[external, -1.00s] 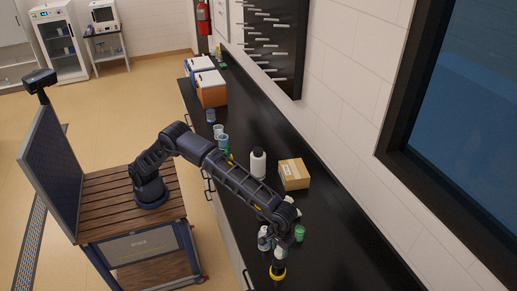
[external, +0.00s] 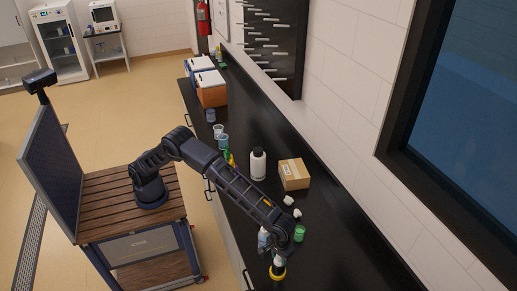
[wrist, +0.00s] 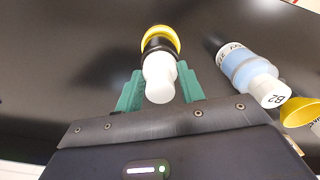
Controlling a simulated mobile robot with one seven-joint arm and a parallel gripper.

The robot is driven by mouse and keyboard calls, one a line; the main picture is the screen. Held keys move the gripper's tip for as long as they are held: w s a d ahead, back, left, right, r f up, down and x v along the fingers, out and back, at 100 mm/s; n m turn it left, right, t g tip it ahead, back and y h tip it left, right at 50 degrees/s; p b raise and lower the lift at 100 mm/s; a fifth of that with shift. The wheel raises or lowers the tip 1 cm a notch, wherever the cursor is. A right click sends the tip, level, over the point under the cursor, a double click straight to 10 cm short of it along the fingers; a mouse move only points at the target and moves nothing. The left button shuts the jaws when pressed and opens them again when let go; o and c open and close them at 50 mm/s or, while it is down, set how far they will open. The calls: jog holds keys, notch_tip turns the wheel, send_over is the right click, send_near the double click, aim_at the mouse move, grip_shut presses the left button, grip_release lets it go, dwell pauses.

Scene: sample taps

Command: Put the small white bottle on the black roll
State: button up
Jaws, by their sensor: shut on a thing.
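The small white bottle (wrist: 158,82) is between the green fingers of my gripper (wrist: 159,88) in the wrist view. My gripper is shut on it. In the external view my gripper (external: 281,250) is low over the near end of the black bench, with the white bottle (external: 279,261) just below it. The black roll (wrist: 158,45) with a yellow rim (wrist: 160,32) is directly beyond the bottle in the wrist view. The yellow rim also shows under the bottle in the external view (external: 278,273). I cannot tell whether bottle and roll touch.
A green-capped jar (external: 299,233), a cardboard box (external: 293,174) and a larger white bottle (external: 258,164) stand on the bench (external: 335,240).

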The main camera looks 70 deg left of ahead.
jog(key=o, duration=1)
jog(key=shift+c, duration=0.2)
notch_tip(320, 180, up, 12)
jog(key=shift+r, duration=0.2)
